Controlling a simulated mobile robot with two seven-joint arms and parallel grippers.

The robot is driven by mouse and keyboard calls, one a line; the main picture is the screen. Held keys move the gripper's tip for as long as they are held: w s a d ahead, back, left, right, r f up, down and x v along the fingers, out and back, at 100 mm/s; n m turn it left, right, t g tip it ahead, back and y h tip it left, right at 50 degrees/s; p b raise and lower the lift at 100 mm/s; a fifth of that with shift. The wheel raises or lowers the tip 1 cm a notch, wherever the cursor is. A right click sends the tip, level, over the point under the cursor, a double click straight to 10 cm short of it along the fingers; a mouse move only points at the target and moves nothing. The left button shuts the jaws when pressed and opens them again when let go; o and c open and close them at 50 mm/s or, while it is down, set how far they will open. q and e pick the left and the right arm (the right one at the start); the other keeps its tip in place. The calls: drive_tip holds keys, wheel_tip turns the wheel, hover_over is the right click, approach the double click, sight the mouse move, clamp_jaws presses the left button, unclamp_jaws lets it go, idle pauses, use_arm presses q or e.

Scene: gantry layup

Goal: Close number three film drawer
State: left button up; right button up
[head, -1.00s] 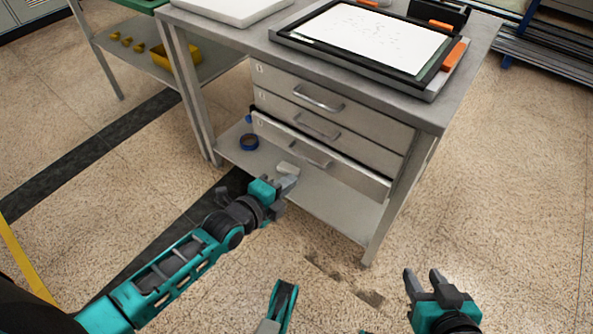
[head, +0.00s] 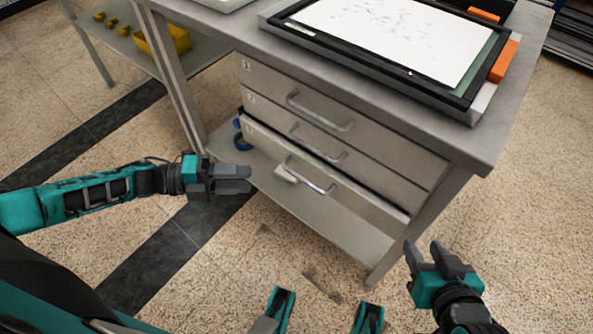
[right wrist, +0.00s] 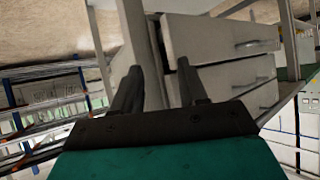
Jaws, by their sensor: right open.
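The number three film drawer (head: 320,180) is the lowest of three grey drawers under the bench. Its front stands out a little past the two drawers above, with a dark gap along its top edge. Its bar handle (head: 310,178) faces me. My left gripper (head: 250,179) is left of the drawer front, pointing right, apart from the handle in the picture; its fingers look close together, but their gap is not clear. My right gripper (head: 425,250) is open and empty, right of the bench's front leg. In the right wrist view its fingers (right wrist: 152,85) are spread before drawer fronts (right wrist: 225,75).
Drawer one (head: 290,95) and drawer two (head: 315,140) look flush. A framed white sheet (head: 390,35) lies on the bench top (head: 475,140). The floor in front is clear.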

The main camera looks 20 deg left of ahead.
use_arm(q)
drive_tip(key=b+x, duration=0.1)
drive_tip(key=x, duration=1.1)
drive_tip(key=shift+b, duration=0.35)
drive_tip(key=shift+c, duration=0.4)
clamp_jaws()
